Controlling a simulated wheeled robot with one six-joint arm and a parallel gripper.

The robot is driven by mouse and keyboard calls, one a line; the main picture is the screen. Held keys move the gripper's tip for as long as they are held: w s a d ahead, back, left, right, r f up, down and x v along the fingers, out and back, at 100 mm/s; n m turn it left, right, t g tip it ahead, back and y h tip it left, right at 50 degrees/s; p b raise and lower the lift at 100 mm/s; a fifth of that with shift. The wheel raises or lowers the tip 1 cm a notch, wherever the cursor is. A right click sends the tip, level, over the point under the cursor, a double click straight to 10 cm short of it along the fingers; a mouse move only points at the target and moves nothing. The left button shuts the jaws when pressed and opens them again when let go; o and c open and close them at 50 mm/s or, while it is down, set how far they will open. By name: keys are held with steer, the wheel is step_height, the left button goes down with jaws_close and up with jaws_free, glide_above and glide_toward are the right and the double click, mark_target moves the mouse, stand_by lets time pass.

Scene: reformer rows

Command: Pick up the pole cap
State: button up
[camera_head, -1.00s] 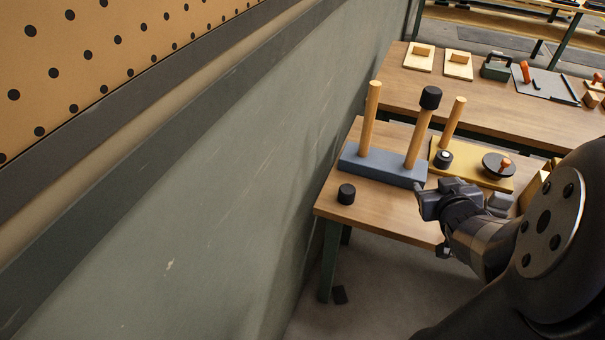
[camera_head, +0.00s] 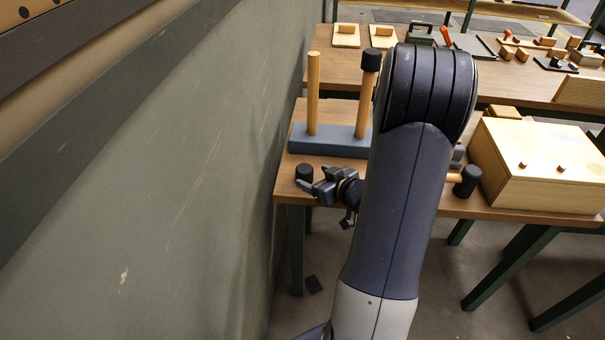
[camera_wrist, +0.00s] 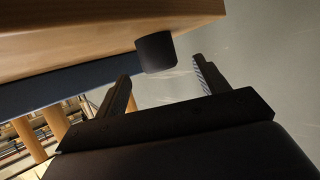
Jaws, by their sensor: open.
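A black cylindrical pole cap (camera_head: 304,173) stands on the wooden table near its front left corner. It also shows in the wrist view (camera_wrist: 155,52), just beyond and between the fingertips, with the table appearing upside down. My gripper (camera_head: 318,184) is open and empty, right beside the cap on its front right side; no contact is visible. In the wrist view the two fingers (camera_wrist: 161,76) are spread apart. A blue-grey base (camera_head: 325,141) behind the cap holds two wooden poles. The left pole (camera_head: 313,95) is bare; the right pole carries another black cap (camera_head: 371,60).
The wall (camera_head: 170,200) runs close along the left. A wooden box (camera_head: 545,165) and a black-headed, wooden-handled object (camera_head: 467,180) lie right of my arm. My arm hides the middle of the table. A second table (camera_head: 340,70) with several items stands behind.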

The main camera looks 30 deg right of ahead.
mark_target(310, 174)
steer(key=x, duration=0.6)
steer(key=shift+d, duration=0.1)
steer(key=shift+s, duration=0.1)
steer(key=shift+r, duration=0.1)
steer(key=c, duration=1.1)
